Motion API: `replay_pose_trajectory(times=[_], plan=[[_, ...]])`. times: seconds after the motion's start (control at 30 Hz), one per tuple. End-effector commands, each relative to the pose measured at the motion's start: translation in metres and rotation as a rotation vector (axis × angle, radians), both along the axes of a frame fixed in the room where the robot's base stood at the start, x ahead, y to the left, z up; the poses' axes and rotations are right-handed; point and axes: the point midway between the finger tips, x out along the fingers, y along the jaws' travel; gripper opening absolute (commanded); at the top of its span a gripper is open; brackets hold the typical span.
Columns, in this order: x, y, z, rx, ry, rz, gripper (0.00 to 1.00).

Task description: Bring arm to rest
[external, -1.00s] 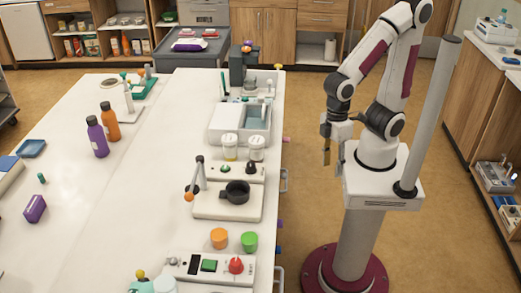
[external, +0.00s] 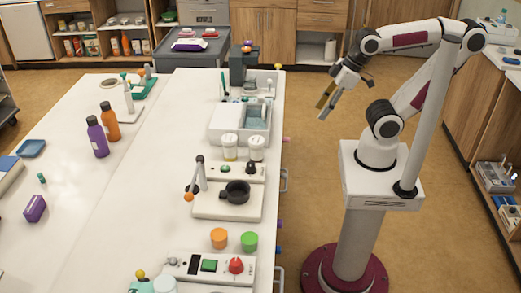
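My gripper (external: 324,108) hangs in the air to the right of the long white table, above the floor and clear of the table edge. Its two fingers, one gold-coloured and one grey, point down and to the left. They look apart, with nothing seen between them. My arm is folded up and back over its white pedestal, with the elbow high at the right.
A grey post (external: 436,115) stands beside my arm. Floor between table and pedestal is clear.

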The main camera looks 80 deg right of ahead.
Motion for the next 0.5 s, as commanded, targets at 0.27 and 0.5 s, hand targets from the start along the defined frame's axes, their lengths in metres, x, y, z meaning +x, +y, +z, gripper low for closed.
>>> replay_pose_trajectory(times=[0.27, 0.5], plan=[[-0.001, -0.019, 0.008, 0.002, -0.036, -0.086, 0.39], [-0.001, -0.020, 0.008, 0.002, -0.036, -0.090, 0.39]])
